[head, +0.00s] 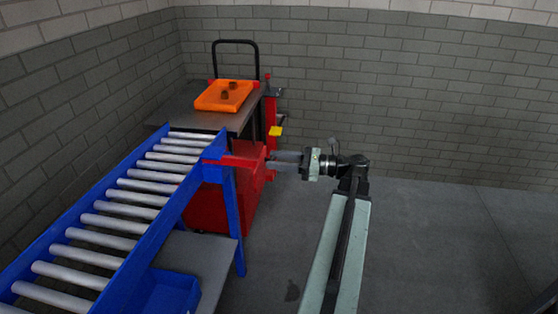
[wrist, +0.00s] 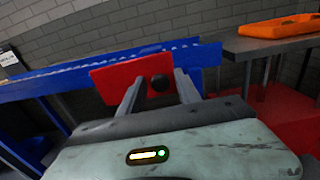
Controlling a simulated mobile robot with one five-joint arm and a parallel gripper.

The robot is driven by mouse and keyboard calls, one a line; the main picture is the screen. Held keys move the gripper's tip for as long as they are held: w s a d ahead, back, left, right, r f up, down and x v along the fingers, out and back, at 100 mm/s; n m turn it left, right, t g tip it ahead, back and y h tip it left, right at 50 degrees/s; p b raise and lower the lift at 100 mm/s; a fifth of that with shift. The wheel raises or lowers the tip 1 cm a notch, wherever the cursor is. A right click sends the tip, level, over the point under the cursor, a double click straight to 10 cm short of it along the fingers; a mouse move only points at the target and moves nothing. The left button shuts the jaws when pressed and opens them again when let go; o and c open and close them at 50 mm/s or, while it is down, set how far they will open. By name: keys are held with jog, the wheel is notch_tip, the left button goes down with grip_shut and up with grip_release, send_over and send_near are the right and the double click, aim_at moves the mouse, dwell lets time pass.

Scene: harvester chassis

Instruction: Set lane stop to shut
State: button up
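In the head view the red plate (head: 236,161) is at the far end of the roller conveyor, sticking out to the right. My gripper (head: 271,160) is at its right end, fingers pointing left.
The blue roller conveyor (head: 105,222) runs along the left. Behind it a grey table (head: 190,115) bears an orange tray (head: 212,103) with small dark items. A red cabinet (head: 230,207) stands under it. A blue bin (head: 170,292) is below the conveyor. The floor at right is clear.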

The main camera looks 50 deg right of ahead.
grip_shut()
dwell(1.2)
